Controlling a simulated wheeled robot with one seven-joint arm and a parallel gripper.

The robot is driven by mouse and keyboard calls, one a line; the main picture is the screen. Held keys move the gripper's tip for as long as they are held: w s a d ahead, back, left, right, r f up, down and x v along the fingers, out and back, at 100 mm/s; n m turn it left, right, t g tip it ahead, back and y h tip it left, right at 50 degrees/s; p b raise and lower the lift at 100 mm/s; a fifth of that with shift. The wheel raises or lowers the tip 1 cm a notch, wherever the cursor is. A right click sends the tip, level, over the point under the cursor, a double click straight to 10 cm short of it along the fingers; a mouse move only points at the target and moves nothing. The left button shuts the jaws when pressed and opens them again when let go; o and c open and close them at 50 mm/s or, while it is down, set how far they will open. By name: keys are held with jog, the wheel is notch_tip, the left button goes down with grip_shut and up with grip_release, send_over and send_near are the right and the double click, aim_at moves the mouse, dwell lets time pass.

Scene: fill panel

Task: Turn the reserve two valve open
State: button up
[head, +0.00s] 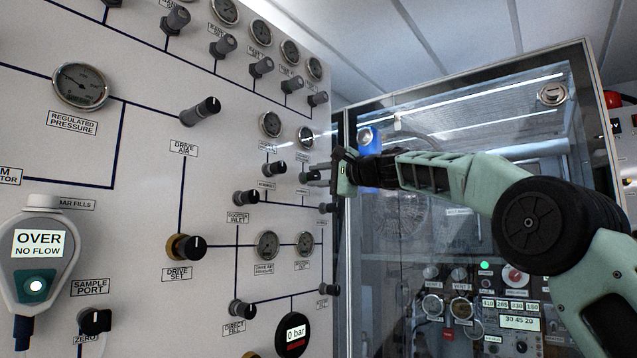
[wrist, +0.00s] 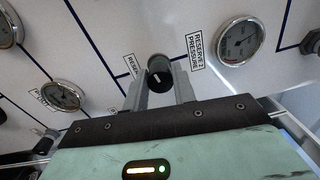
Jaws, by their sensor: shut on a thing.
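The reserve two valve is a black knob (wrist: 160,75) with a white pointer line, on the white panel. A label beside it in the wrist view is partly hidden and reads "RESER…". The label "RESERVE 2 PRESSURE" (wrist: 195,48) stands just right of it. My gripper (wrist: 161,88) has one grey finger on each side of the knob and is shut on it. In the head view my gripper (head: 316,175) reaches the panel's right part, and its fingers mostly hide the knob. The pointer line runs roughly up the picture in the wrist view, slightly tilted.
A round gauge (wrist: 240,42) sits right of the knob, and another gauge (wrist: 60,96) lower left. A neighbouring valve knob (head: 275,168) is left of my gripper. A glass-fronted cabinet (head: 460,95) stands right of the panel, behind my arm.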

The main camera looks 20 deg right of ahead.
jog(key=n, duration=0.3)
jog(key=n+b, duration=0.1)
jog(key=n, duration=0.2)
jog(key=shift+f+n+g, duration=0.2)
jog(key=shift+n+g, duration=0.1)
jog(key=shift+n, duration=0.1)
jog(key=n, duration=0.5)
jog(key=shift+n+b, duration=0.3)
jog(key=shift+b, duration=0.1)
jog(key=shift+w+f, duration=0.1)
jog(key=o, duration=1)
jog(key=b+v, duration=0.9)
jog(key=v, duration=0.8)
jog(key=shift+d+b, duration=0.3)
jog(key=shift+b, duration=0.1)
